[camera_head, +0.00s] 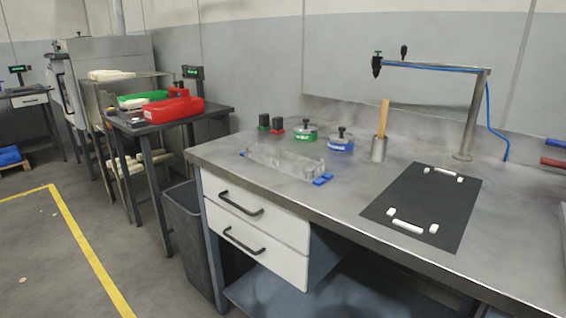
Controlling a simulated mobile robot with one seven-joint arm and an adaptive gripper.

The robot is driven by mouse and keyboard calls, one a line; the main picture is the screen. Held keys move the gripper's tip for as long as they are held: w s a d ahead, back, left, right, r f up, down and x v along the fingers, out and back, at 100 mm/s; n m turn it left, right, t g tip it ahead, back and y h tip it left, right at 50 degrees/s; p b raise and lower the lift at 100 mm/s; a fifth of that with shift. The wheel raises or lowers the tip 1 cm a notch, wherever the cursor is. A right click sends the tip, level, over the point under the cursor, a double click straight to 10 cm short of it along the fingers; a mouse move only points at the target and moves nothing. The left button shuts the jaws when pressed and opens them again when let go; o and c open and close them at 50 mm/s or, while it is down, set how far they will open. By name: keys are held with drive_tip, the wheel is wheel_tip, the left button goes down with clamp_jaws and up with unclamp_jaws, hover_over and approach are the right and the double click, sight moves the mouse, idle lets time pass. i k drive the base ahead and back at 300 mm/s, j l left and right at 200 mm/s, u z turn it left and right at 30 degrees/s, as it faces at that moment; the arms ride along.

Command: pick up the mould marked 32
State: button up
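No marking "32" can be read in the head view, so I cannot tell for certain which thing is the mould so marked. A long grey metal mould-like block (284,163) with blue end pieces lies on the workbench (335,190), left of its middle. Behind it stand two round pieces with dark knobs, one with a green band (305,132) and one with a blue band (341,144). Any number on them is too small to read. My gripper is not in view.
A black mat (424,207) with white pieces lies at the bench's right. A metal cup (378,149) holds a wooden handle. A post (472,115) carries a blue hose. Red and green trays (174,110) sit on a dark side table. A grey bin (186,238) stands below.

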sight(310, 171)
drive_tip(key=i+l+z, duration=0.6)
drive_tip(key=i+l, duration=0.15)
